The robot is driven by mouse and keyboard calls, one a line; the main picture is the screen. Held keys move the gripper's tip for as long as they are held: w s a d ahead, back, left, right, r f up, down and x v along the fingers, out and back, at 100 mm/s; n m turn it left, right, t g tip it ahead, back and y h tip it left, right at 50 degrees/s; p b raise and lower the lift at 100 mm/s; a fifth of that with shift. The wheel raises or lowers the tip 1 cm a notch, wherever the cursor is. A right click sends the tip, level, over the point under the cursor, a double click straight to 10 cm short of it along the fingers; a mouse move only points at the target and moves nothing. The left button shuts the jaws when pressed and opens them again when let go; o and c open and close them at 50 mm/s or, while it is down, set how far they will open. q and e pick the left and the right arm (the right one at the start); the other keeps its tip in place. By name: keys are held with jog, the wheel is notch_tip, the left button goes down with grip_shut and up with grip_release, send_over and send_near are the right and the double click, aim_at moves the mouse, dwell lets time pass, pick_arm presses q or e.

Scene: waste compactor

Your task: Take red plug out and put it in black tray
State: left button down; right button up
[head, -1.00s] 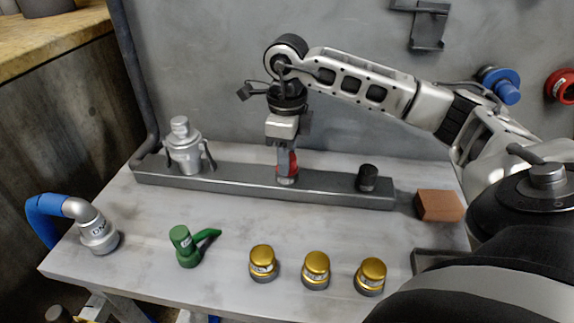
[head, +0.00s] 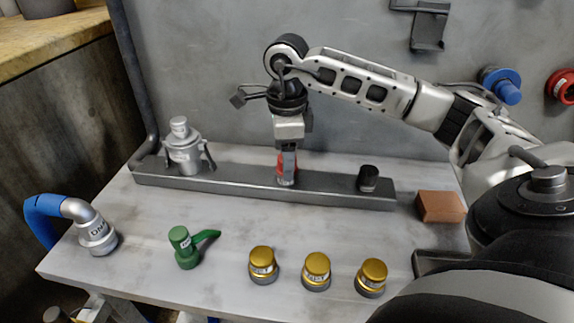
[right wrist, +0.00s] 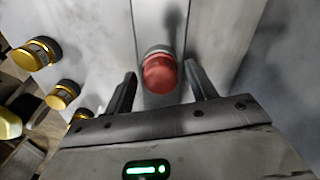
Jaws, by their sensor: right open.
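The red plug (head: 280,168) stands upright in the long grey rail on the table; its round red top also shows in the right wrist view (right wrist: 160,73). My right gripper (head: 287,180) points down at the plug and is open. In the right wrist view its two fingers (right wrist: 162,86) stand on either side of the plug, with gaps visible. In the head view a finger hides part of the plug. A dark tray (head: 440,256) shows at the right edge of the table, mostly hidden by my arm. My left gripper is not in view.
The rail (head: 235,182) also holds a silver fitting (head: 184,150) and a black plug (head: 368,178). A brown block (head: 440,206) lies to the right. Several gold-capped plugs (head: 316,268), a green valve (head: 186,248) and a blue-hosed fitting (head: 96,232) stand in front.

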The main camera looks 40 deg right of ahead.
jog(key=m+p, duration=0.1)
jog(key=m, duration=0.3)
jog(key=shift+m, duration=0.4)
jog(key=m+p, duration=0.1)
jog(key=m, duration=0.4)
jog(key=shift+m, duration=0.3)
jog(key=m+p, duration=0.1)
jog(key=m, duration=0.5)
jog(key=m+p, duration=0.1)
jog(key=m, duration=0.2)
jog(key=shift+m, duration=0.7)
jog(key=c, duration=1.1)
jog(key=n, duration=0.3)
jog(key=shift+n+b, duration=0.4)
jog(key=shift+n, duration=0.8)
